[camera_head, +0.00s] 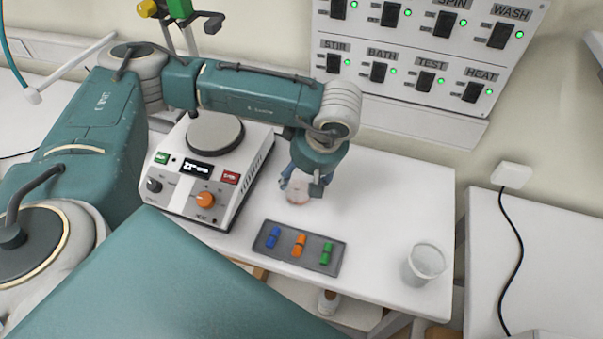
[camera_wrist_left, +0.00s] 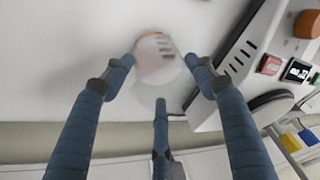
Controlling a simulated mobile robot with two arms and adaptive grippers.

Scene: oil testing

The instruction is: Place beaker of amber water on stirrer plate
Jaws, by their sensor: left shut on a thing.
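The stirrer plate (camera_head: 214,133) is a round grey disc on top of a white stirrer unit, left of centre in the head view; nothing stands on the disc. The beaker with pale amber content (camera_head: 297,192) is to the right of the unit, partly hidden by my left gripper (camera_head: 303,184). In the left wrist view, the beaker (camera_wrist_left: 156,57) lies between the blue fingertips of my left gripper (camera_wrist_left: 159,66), which is shut on it. I cannot tell whether the beaker touches the white table. My right gripper is not in view.
A grey tray (camera_head: 265,251) with blue, orange and green pieces lies in front of the gripper. A clear cup (camera_head: 424,265) stands near the table's right front corner. A switch panel (camera_head: 405,45) is on the back wall. The table's right part (camera_head: 395,195) is clear.

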